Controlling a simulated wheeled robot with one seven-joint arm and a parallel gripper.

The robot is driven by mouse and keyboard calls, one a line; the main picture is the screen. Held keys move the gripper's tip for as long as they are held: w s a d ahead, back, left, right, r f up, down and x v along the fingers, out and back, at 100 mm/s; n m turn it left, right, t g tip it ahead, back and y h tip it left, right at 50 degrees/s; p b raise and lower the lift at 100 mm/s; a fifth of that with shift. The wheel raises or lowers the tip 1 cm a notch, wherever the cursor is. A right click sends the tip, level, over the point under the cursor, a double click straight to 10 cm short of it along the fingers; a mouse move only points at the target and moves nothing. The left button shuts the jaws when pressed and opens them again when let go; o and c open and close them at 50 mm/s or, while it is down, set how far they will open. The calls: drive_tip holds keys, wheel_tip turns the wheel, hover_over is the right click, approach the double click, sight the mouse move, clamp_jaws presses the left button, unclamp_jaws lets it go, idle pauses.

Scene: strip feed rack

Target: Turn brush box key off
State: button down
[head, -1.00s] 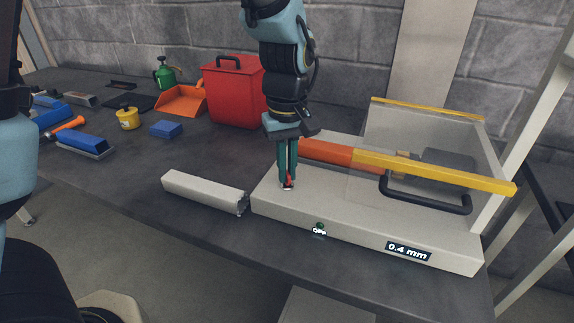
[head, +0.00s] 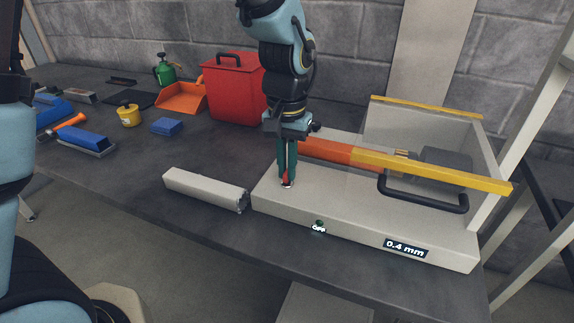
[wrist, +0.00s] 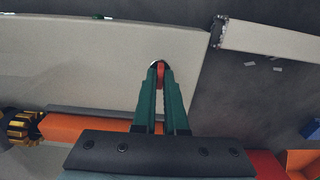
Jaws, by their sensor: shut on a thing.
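The brush box (head: 360,222) is a pale machine with an orange and yellow guard, standing on the dark bench. Its red key (head: 287,181) sits on the flat top near the left end; it also shows in the wrist view (wrist: 160,69). My gripper (head: 287,178) points straight down at the key. Its green fingers are shut on the red key, one on each side, as the wrist view (wrist: 160,76) shows. A label reading OFF (head: 319,228) sits on the front face below a small green light. Much of the key is hidden between the fingers.
A display reading 0.4 mm (head: 406,248) is on the front face. A black handle (head: 425,202) sticks out at the right. A pale metal bar (head: 205,189) lies left of the box. A red bin (head: 235,90) stands behind. The bench front left is clear.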

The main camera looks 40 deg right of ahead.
idle(0.3)
drive_tip(key=c, duration=1)
unclamp_jaws()
drive_tip(key=shift+o, duration=0.2)
wheel_tip(320, 180, up, 11)
drive_tip(key=b, duration=0.1)
drive_tip(key=shift+f, duration=0.1)
